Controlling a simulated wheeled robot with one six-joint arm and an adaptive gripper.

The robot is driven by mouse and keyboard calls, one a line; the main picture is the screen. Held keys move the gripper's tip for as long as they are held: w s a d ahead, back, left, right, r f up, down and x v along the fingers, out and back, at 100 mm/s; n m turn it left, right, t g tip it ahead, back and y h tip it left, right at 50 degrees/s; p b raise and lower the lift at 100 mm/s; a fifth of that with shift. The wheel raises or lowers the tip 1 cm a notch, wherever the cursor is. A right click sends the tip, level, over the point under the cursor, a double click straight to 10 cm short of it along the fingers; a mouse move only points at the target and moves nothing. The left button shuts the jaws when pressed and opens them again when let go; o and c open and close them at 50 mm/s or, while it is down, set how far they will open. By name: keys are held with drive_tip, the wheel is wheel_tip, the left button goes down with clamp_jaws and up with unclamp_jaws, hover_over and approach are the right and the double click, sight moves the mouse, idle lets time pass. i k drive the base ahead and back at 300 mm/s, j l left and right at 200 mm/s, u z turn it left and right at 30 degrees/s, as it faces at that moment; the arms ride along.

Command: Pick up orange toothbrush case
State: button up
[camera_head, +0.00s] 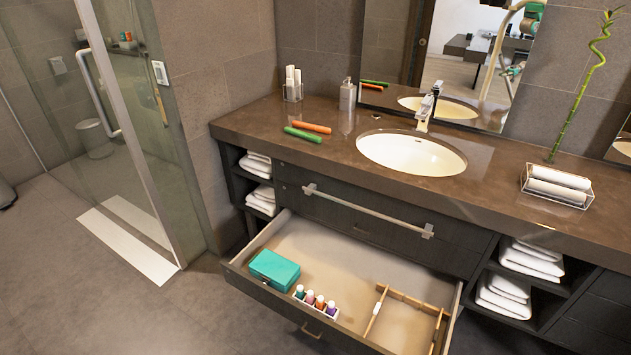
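The orange toothbrush case (312,128) lies flat on the brown vanity counter (262,125), left of the sink. A green case (302,135) of similar shape lies just in front of it, close and at an angle. Both are also reflected in the mirror. My gripper does not show directly in this view.
The white sink (411,153) and its faucet (425,108) are to the right. A soap dispenser (347,95) and a holder with white items (292,85) stand behind. The open drawer (350,250) juts out below, holding a teal box (274,269) and several small bottles.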

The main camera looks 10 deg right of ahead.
sight(325, 130)
drive_tip(key=i+l, duration=0.2)
drive_tip(key=i, duration=0.2)
drive_tip(key=i+l, duration=0.2)
drive_tip(key=i, duration=0.25)
drive_tip(key=i+l, duration=0.2)
drive_tip(key=i, duration=0.2)
drive_tip(key=k+j+z, duration=0.15)
drive_tip(key=j, duration=0.2)
drive_tip(key=k+j+z, duration=0.1)
drive_tip(key=k+j, duration=0.15)
drive_tip(key=j+z, duration=0.2)
drive_tip(key=j, duration=0.6)
drive_tip(key=k+j+z, duration=0.2)
drive_tip(key=j, duration=0.6)
drive_tip(key=i+j+z, duration=0.1)
drive_tip(key=j, duration=0.4)
drive_tip(key=i+j+z, duration=0.15)
drive_tip(key=j, duration=0.4)
drive_tip(key=k, duration=0.05)
